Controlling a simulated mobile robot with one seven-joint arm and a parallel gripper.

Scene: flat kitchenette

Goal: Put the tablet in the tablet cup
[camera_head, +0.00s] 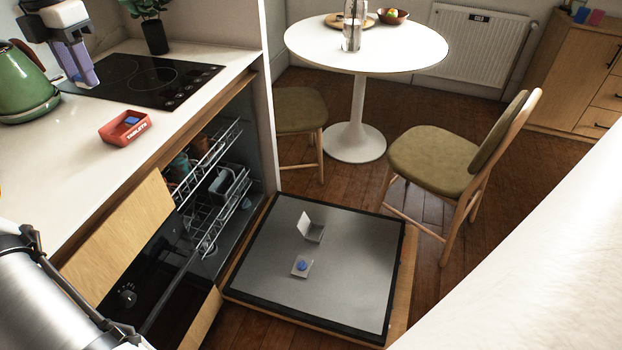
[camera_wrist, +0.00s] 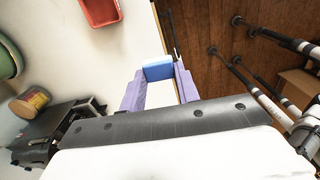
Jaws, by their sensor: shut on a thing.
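The tablet (camera_wrist: 158,71) is a blue block held between the purple fingertips of my gripper (camera_wrist: 158,84) in the wrist view. In the head view my gripper (camera_head: 84,74) is at the upper left, over the worktop near the hob, and the tablet in it cannot be made out. The likely tablet cup (camera_head: 314,236) is a small compartment in the lowered dishwasher door, with its pale lid (camera_head: 304,224) standing open. My gripper is far to the left of it. A red box marked TABLETS (camera_head: 121,134) sits on the worktop with something blue (camera_head: 131,120) in it.
The dishwasher door (camera_head: 350,260) lies open, with a blue round cap (camera_head: 302,265) on it. Racks (camera_head: 215,190) hold dishes inside. A green kettle (camera_head: 25,85) stands at the worktop's left. A chair (camera_head: 435,160) and a white table (camera_head: 365,55) stand beyond the door.

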